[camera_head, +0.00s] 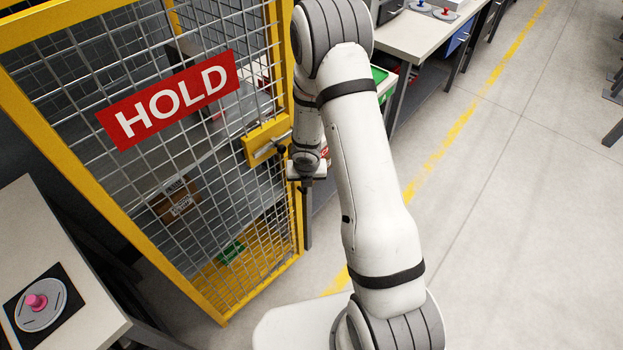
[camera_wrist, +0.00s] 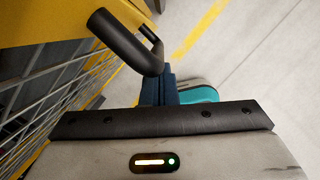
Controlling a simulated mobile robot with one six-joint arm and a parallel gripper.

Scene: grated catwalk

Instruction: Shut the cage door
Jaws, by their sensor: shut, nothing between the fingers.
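The cage door (camera_head: 252,205) is a yellow frame with wire mesh and a red HOLD sign (camera_head: 170,98). It fills the left half of the head view. Whether it stands ajar is unclear. A yellow plate (camera_head: 262,141) with a handle is at its right edge. In the wrist view, the black bar handle (camera_wrist: 122,40) crosses just in front of the fingers. My gripper (camera_head: 306,184) is shut and empty, pointing down beside the door's right edge. Its dark fingers (camera_wrist: 166,88) are close to the handle's end; contact cannot be told.
Behind the mesh are a brown box (camera_head: 176,200) and a green item (camera_head: 231,252). A table with a pink-knobbed disc (camera_head: 37,302) stands at lower left. A workbench (camera_head: 425,30) stands beyond my arm.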

